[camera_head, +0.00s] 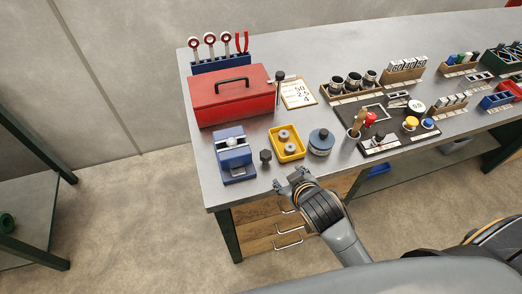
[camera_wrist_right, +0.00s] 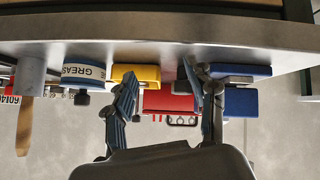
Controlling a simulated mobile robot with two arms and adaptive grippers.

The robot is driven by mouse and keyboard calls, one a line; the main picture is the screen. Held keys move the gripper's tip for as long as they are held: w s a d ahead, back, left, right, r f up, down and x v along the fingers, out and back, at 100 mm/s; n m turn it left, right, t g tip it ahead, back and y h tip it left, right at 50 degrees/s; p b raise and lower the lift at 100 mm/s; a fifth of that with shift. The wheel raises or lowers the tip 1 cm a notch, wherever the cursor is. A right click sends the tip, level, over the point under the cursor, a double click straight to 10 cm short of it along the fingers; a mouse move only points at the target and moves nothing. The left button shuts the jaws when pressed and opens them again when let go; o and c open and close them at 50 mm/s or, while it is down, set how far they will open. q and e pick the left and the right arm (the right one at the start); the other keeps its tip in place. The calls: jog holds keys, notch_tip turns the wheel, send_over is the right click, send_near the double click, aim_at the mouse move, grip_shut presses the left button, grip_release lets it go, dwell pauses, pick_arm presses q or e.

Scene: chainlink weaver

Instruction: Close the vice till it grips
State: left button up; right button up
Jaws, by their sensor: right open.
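The blue vice (camera_head: 234,160) stands on the bench near its front left corner, with a pale rounded piece at its top. I cannot tell how wide its jaws are apart. My right gripper (camera_head: 290,181) is at the bench's front edge, right of the vice and apart from it. It is open, with nothing seen between its fingers. In the right wrist view, which shows the bench upside down, the gripper (camera_wrist_right: 163,80) has its fingers spread, and blue parts of the vice (camera_wrist_right: 242,102) show behind the right finger. My left gripper is not in view.
A dark knobbed piece (camera_head: 265,158), a yellow tray (camera_head: 300,152) and a grease tin (camera_head: 321,143) stand right of the vice. A red toolbox (camera_head: 232,100) stands behind it. A wooden-handled tool in a cup (camera_head: 352,134) is further right. The bench's left front corner is bare.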

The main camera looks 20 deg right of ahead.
jog(key=w+r+t, duration=0.1)
jog(key=w+r, duration=0.2)
jog(key=w+a+r+n+t, duration=0.1)
jog(key=w, duration=0.1)
jog(key=shift+r+t+y, duration=0.3)
jog(key=shift+r, duration=0.1)
jog(key=w+a+r+n+t+y, duration=0.4)
jog(key=a+r, duration=0.2)
jog(key=r, duration=0.3)
jog(key=w+a+r+n+t+y, duration=0.3)
jog(key=a+r+n, duration=0.15)
jog(key=r, duration=0.55)
jog(key=s+a+r+n+g+y, duration=0.45)
jog(key=a+r+n+y, duration=0.25)
jog(key=a+n+y, duration=0.4)
jog(key=s+a+f+n+g+y, duration=0.2)
jog(key=s+a+n+g, duration=0.35)
jog(key=n+g, duration=0.7)
jog(key=n+g+h, duration=0.2)
jog(key=n+h, duration=0.5)
jog(key=h, duration=1.4)
send_over(266, 154)
notch_tip(266, 154, down, 14)
notch_tip(266, 154, down, 12)
jog(key=p, duration=0.4)
jog(key=shift+f, duration=0.9)
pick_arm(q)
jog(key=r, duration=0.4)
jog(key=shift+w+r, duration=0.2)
